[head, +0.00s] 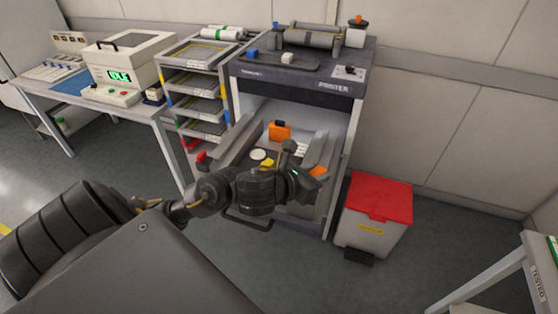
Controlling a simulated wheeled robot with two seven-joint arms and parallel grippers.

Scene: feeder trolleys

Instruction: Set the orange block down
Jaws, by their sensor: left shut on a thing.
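My left gripper (304,186) reaches in from the left over the pulled-out drawer of the printer (338,87). It is shut on the orange block (318,171), which shows only as a small orange patch at the fingertips; the dark gripper hides the rest. I cannot tell whether the block touches the drawer. A second orange piece with a black top (280,132) stands farther back in the drawer. My right gripper is not in view.
The drawer also holds a white round part (258,155) and a small yellow part. A white bin with a red lid (378,197) stands right of the printer. A tray rack (196,105) stands to its left.

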